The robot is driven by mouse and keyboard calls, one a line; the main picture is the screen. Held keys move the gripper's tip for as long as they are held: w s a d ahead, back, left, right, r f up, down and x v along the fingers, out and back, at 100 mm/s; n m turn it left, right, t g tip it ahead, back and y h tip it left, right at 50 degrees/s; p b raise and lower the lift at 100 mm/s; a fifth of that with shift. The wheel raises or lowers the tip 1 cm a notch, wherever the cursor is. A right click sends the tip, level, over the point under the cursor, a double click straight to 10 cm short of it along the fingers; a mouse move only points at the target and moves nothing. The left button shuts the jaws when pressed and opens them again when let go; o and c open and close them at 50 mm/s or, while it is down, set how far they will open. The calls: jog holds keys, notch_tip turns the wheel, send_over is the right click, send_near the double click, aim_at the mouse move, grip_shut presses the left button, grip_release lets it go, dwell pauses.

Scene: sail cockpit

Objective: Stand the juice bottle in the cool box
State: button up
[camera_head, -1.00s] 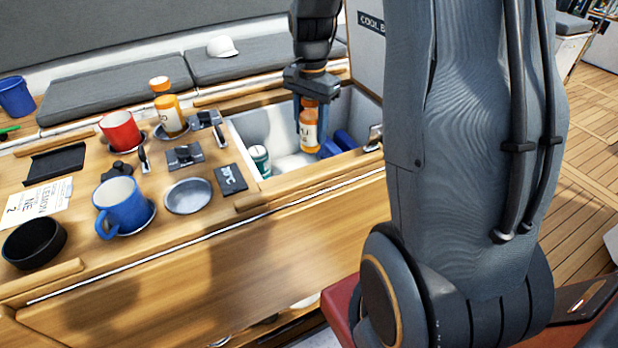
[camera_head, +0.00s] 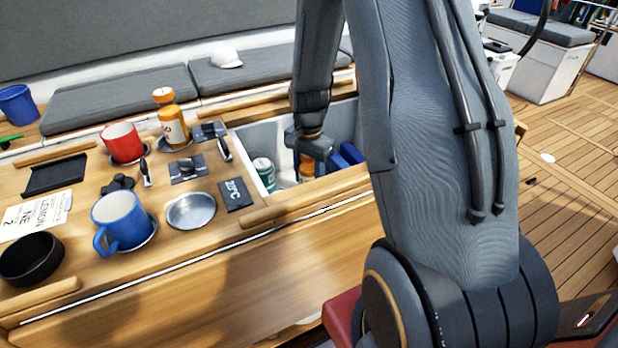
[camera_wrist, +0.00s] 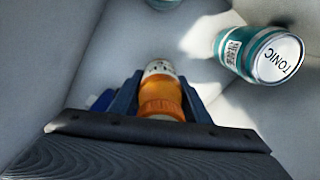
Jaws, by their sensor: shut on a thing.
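My gripper (camera_head: 309,148) reaches down into the cool box (camera_head: 346,119), a light-grey well set in the wooden counter. It is shut on an orange juice bottle (camera_head: 306,167), which shows only in part below the jaws. In the wrist view the bottle (camera_wrist: 160,90) sits between the blue fingers, with its orange upper part near me and a pale label beyond. A teal and white tonic can (camera_wrist: 255,55) stands in the box, apart from the bottle. I cannot tell whether the bottle's base touches the floor of the box.
Blue blocks (camera_head: 350,154) lie in the box to the right of my gripper. Another orange bottle (camera_head: 171,122) stands on the counter near a red mug (camera_head: 123,143), a blue mug (camera_head: 121,221) and a metal dish (camera_head: 191,211). The box walls are close around my gripper.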

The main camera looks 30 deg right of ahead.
jog(key=shift+f, duration=0.35)
jog(key=o, duration=1.2)
jog(key=shift+f, duration=0.15)
jog(key=shift+o, duration=0.2)
notch_tip(320, 180, up, 12)
jog(key=shift+r+b, duration=0.2)
jog(key=shift+b, duration=0.9)
